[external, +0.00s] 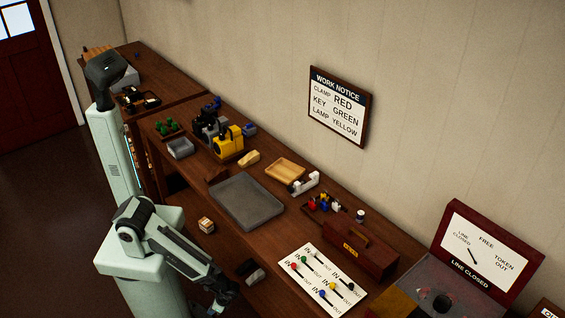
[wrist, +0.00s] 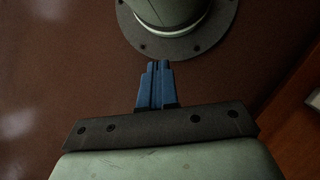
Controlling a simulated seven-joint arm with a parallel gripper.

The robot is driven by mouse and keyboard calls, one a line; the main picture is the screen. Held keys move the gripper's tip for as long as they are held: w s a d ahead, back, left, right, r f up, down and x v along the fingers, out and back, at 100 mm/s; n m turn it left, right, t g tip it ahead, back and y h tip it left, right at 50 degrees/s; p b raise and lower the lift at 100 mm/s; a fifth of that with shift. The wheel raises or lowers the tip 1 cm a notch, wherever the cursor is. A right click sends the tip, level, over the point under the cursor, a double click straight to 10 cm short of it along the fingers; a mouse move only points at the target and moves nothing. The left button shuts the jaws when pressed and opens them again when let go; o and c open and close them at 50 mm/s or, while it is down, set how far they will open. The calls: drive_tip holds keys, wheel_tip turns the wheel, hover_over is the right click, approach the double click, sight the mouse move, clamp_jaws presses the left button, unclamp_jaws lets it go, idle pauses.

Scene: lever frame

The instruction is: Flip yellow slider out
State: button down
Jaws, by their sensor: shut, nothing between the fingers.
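A white lever panel (external: 318,262) marked IN and OUT lies at the front right of the bench in the external view. The yellow slider (external: 332,286) is a small yellow knob on it, among red, green, blue and black knobs. Its exact setting is too small to tell. My gripper (external: 220,309) is low in the external view, left of the panel and apart from it. In the wrist view its blue fingers (wrist: 158,88) are together and empty, over the brown floor. The panel is not in the wrist view.
A dark red box (external: 362,256) stands behind the panel, and a grey tray (external: 247,201) lies to its left. An open case (external: 490,250) marked LINE CLOSED is at the right. The bench edge (wrist: 300,135) shows at the right of the wrist view.

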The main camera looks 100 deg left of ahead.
drive_tip(key=w+d+r+m+t+h, duration=0.2)
drive_tip(key=w+d+r+m+h, duration=0.55)
drive_tip(key=w+d+r, duration=0.9)
drive_tip(key=w+d+r+m+t+h, duration=0.15)
drive_tip(key=w+d+r+m, duration=0.35)
drive_tip(key=r, duration=0.5)
drive_tip(key=w+d+r+m+t+h, duration=0.1)
drive_tip(key=w+d+r+m+h, duration=0.2)
drive_tip(key=w+d+r, duration=0.5)
drive_tip(key=w+a+r+n+t, duration=0.2)
drive_tip(key=w+a+r+t, duration=0.2)
drive_tip(key=w+a+r, duration=0.55)
drive_tip(key=w+a+r+n+t, duration=0.3)
drive_tip(key=w+a+r, duration=0.3)
drive_tip(key=r, duration=0.6)
drive_tip(key=w+a+r+n+t+y, duration=0.1)
drive_tip(key=w+a+r+n+y, duration=0.2)
drive_tip(key=a, duration=0.7)
drive_tip(key=a+f+n+g+y, duration=0.2)
drive_tip(key=a+f+n+y, duration=0.1)
drive_tip(key=a, duration=0.4)
drive_tip(key=shift+w+f+n, duration=0.15)
drive_tip(key=shift+f+n, duration=0.75)
drive_tip(key=shift+n, duration=0.45)
